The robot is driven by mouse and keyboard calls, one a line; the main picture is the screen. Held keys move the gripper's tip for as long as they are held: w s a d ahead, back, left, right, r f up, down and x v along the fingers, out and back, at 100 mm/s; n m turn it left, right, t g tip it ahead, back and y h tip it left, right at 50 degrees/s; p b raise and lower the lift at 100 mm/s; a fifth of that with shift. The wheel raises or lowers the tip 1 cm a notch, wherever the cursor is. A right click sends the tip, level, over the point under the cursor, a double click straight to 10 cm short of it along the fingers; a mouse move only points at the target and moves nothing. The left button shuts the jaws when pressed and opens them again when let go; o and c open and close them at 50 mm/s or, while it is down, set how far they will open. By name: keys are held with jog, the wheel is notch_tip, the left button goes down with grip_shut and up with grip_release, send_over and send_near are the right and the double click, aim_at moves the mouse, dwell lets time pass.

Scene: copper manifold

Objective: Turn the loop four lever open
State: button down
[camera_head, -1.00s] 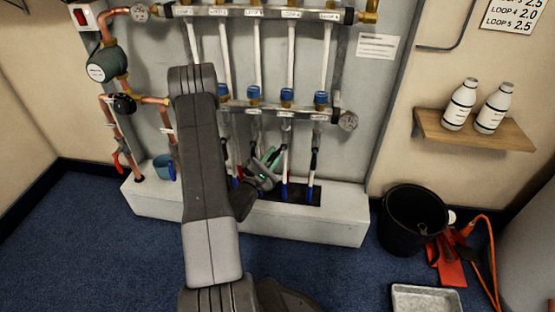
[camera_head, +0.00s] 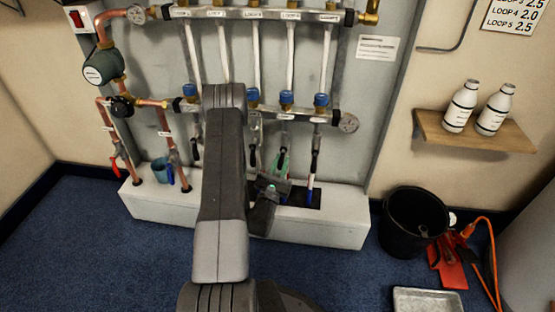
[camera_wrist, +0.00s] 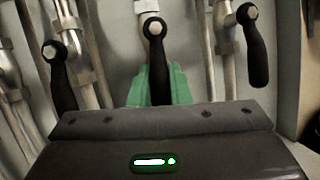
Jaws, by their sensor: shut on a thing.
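The loop four lever is a black handle hanging down from its round pivot; it shows in the middle of the wrist view (camera_wrist: 155,62). It lies in line with its pipe, under the fourth blue cap (camera_head: 287,98). My gripper (camera_head: 281,162) is at this lever in the head view, near the foot of the loop four pipe. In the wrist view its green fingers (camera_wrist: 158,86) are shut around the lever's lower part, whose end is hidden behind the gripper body. Neighbouring black levers hang to the left (camera_wrist: 60,78) and right (camera_wrist: 257,50), both apart from the fingers.
Neighbouring loop pipes and levers (camera_head: 315,160) stand close on both sides. A white plinth (camera_head: 330,232) runs below the manifold. A black bucket (camera_head: 392,232), a shelf with two bottles (camera_head: 470,138) and a metal tray (camera_head: 425,300) are to the right.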

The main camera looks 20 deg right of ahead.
dwell(0.4)
jog(key=c, duration=1.3)
grip_release()
jog(key=shift+c, duration=0.2)
